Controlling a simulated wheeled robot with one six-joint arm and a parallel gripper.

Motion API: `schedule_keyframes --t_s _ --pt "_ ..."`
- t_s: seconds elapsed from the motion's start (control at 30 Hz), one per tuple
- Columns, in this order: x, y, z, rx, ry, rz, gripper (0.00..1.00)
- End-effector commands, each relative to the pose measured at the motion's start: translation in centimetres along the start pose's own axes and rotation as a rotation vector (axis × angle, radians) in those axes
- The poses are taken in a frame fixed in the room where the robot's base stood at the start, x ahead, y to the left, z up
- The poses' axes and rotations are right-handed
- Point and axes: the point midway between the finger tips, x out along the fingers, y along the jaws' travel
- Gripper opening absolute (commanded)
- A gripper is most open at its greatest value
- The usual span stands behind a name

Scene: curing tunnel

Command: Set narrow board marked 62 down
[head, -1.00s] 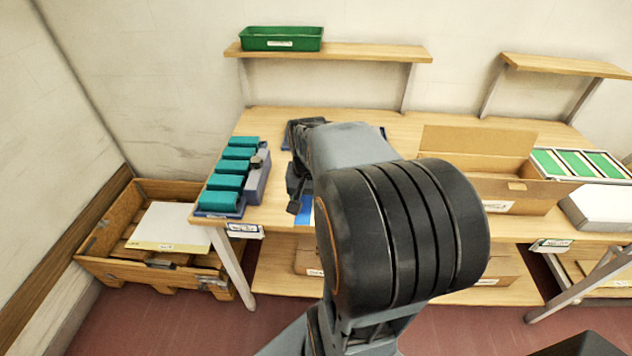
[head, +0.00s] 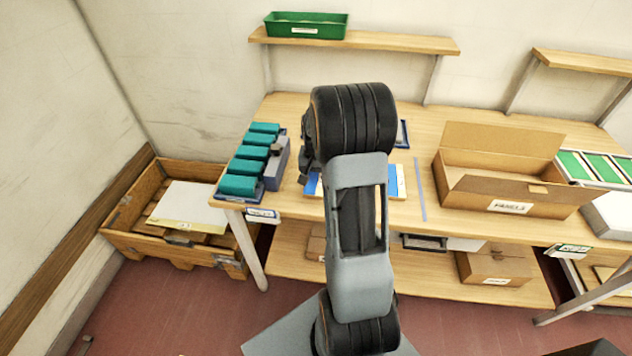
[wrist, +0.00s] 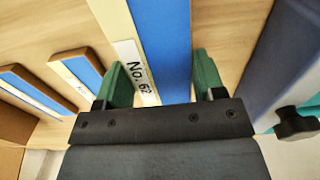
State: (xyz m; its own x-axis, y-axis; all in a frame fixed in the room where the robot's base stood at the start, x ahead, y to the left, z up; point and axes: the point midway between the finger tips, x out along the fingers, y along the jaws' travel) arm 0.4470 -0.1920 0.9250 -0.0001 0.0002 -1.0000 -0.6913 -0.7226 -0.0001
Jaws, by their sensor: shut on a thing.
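The narrow board marked 62 (wrist: 163,40) is blue with a cream edge strip reading "No. 62". In the wrist view it lies between the two green fingers of my gripper (wrist: 158,70), which is shut on it. The board runs up out of the picture, and its near end is hidden by the gripper body. In the head view my arm hides the gripper; a blue piece (head: 312,184) shows just left of the arm, over the bench. I cannot tell whether the held board touches the bench top.
Other blue boards (wrist: 85,72) lie left in the wrist view. In the head view a rack of teal blocks (head: 246,168) stands left on the bench (head: 285,112), and an open carton (head: 500,185) stands right. A green tray (head: 306,26) sits on the shelf above.

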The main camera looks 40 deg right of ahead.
Motion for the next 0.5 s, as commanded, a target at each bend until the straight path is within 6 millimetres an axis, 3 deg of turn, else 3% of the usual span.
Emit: schedule_keyframes --t_s 0.3,0.5 --pt "3.3 -0.1 -0.4 0.001 -0.002 0.0 0.39" --pt "3.5 -0.1 -0.4 0.001 0.0 0.0 0.39"
